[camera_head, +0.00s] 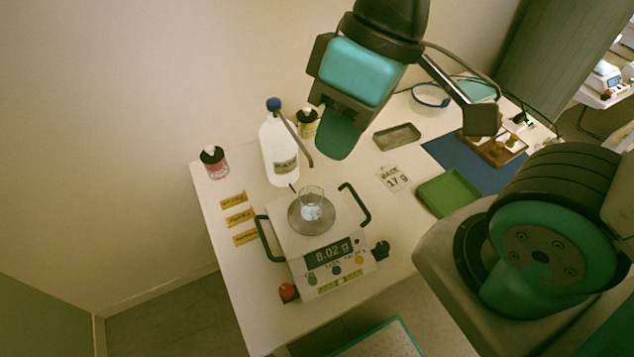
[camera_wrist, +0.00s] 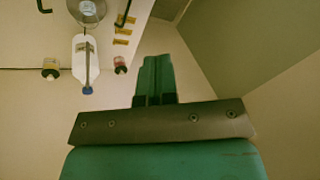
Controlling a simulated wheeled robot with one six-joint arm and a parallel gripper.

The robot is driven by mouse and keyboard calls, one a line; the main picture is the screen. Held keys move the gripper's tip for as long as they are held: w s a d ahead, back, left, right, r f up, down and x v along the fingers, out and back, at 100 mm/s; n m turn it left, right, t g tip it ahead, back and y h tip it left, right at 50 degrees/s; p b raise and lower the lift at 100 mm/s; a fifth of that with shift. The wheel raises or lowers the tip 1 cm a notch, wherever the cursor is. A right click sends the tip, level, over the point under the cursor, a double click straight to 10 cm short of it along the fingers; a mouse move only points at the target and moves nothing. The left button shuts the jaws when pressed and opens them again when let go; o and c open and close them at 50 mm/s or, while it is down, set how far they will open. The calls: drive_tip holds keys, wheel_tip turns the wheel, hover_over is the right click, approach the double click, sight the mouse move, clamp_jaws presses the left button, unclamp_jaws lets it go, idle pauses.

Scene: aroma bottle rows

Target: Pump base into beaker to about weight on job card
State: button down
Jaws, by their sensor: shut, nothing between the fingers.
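The white base bottle (camera_head: 281,160) stands upright behind the scale, with a blue pump head (camera_head: 273,104) and a long nozzle slanting down toward the beaker. A small clear beaker (camera_head: 312,205) with some whitish content sits on the round pan of the scale (camera_head: 312,259), which reads 8.02 g. The job card (camera_head: 394,179) reads "MAKE 17 g" and lies right of the bottle. My gripper (camera_head: 338,142) is shut and empty, raised right of the pump head. In the wrist view, my gripper (camera_wrist: 157,62) points up, right of the base bottle (camera_wrist: 82,50) and apart from it.
A pink-filled bottle (camera_head: 214,162) stands at the left edge, and a yellow-labelled bottle (camera_head: 307,123) behind the base bottle. Several yellow tags (camera_head: 239,217) lie left of the scale. A grey tray (camera_head: 397,137), green tray (camera_head: 449,191) and blue mat (camera_head: 450,155) lie to the right.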

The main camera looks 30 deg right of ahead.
drive_tip(key=w+d+r+n+h+p, duration=0.15)
drive_tip(key=w+n, duration=0.35)
drive_tip(key=w, duration=1.2)
drive_tip(key=n+h+p, duration=0.2)
drive_tip(key=n+h, duration=0.1)
drive_tip(key=n, duration=0.3)
hover_over(274, 101)
wheel_tip(274, 101, down, 5)
drive_tip(key=shift+f, duration=0.15)
drive_tip(key=shift+f, duration=0.1)
wheel_tip(274, 101, down, 14)
drive_tip(key=p, duration=0.5)
drive_tip(key=shift+r+p, duration=0.25)
drive_tip(key=shift+p, duration=0.05)
drive_tip(key=shift+f, duration=0.2)
drive_tip(key=shift+f, duration=0.1)
